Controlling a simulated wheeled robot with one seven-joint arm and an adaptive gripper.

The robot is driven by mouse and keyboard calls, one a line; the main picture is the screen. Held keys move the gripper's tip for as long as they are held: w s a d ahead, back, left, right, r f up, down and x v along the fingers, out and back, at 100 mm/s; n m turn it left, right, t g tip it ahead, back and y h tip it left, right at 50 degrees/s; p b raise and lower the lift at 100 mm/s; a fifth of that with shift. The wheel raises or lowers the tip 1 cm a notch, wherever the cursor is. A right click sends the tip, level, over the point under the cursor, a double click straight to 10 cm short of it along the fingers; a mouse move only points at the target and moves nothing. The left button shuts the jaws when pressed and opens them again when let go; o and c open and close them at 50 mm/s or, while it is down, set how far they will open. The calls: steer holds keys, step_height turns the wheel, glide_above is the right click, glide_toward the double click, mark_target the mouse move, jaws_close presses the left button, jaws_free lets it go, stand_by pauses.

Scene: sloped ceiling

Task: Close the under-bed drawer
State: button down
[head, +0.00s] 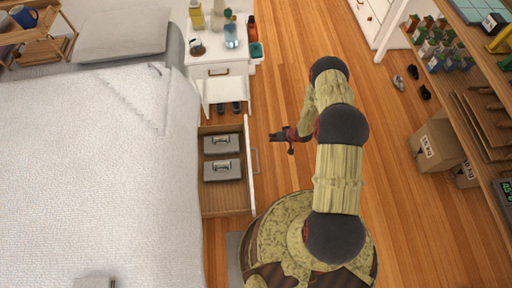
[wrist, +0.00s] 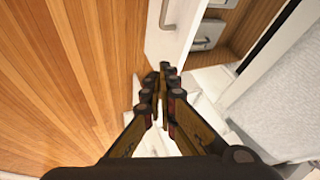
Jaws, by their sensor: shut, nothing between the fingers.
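The under-bed drawer (head: 228,202) stands pulled out from the right side of the bed in the head view. Its white front panel (head: 250,185) with a grey bar handle (head: 255,161) faces right. Two grey boxes with labels (head: 222,143) lie inside it. My gripper (head: 273,137) is to the right of the drawer front, near its far end, apart from it and over the floor. In the wrist view my gripper (wrist: 163,72) is shut and empty. The drawer front (wrist: 170,35) and its handle (wrist: 165,13) show just beyond the fingertips.
The bed (head: 100,160) fills the left. A white nightstand (head: 222,55) with bottles and an open drawer stands beyond the under-bed drawer. Wooden shelves and a cardboard box (head: 436,142) line the right. The wooden floor between is mostly clear, with shoes near the shelves.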

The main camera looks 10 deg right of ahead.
steer(key=shift+y, duration=0.3)
steer(key=w+a+f+b, duration=0.1)
steer(key=a+f, duration=0.1)
steer(key=f, duration=0.1)
steer(key=a+f+b, duration=0.2)
steer(key=a+f, duration=0.1)
steer(key=f, duration=0.1)
steer(key=w+a+f+b, duration=0.1)
steer(key=a+f, duration=0.2)
steer(key=f, duration=0.1)
steer(key=shift+w+f, duration=0.1)
steer(key=shift+w, duration=0.25)
steer(key=shift+w+a+b, duration=0.15)
steer(key=shift+a+b, duration=0.15)
steer(key=shift+a, duration=0.45)
steer(key=shift+a, duration=0.1)
